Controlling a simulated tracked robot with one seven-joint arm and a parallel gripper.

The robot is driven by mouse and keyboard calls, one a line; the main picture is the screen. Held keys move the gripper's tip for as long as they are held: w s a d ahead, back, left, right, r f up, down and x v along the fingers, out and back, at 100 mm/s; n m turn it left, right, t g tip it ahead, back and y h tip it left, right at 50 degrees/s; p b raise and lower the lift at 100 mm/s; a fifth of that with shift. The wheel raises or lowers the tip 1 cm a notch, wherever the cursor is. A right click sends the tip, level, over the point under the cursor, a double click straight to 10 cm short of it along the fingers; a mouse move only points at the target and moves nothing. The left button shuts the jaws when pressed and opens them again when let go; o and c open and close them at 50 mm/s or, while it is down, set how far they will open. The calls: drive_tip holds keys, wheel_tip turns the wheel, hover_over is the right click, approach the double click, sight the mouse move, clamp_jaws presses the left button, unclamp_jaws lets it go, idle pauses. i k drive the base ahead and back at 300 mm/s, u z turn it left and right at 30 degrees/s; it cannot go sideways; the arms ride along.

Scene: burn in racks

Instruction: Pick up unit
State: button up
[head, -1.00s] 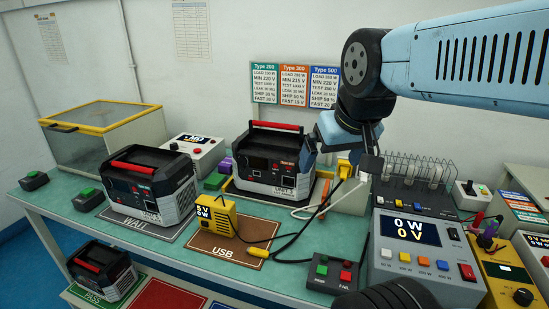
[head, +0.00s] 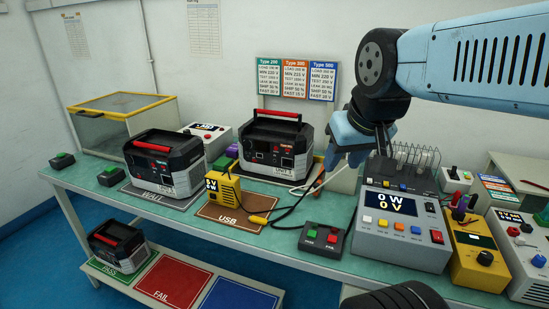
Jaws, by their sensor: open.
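Three black and grey units with red handles show in the head view. One unit (head: 165,165) stands on the WAIT mat (head: 190,201). Another unit (head: 275,145), with a label on its front, stands at the back of the bench, left of my gripper. A third unit (head: 117,246) is on the lower shelf by the PASS area. My gripper (head: 338,160) is open above the bench, pointing down and left, right of the back unit. Its fingertips are hard to make out against the cables, and I see no unit between them.
A yellow USB meter (head: 223,189) and its black cable lie on the brown USB mat (head: 236,219). A button box (head: 323,239), a grey meter box (head: 400,228) and a yellow instrument (head: 478,252) stand at right. A clear-walled case (head: 108,127) is at back left.

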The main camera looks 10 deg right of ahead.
sight(258, 142)
drive_tip(key=z, duration=1.75)
drive_tip(key=k, duration=0.9)
drive_tip(key=u, duration=1.35)
drive_tip(key=i, duration=1)
drive_tip(key=u, duration=0.05)
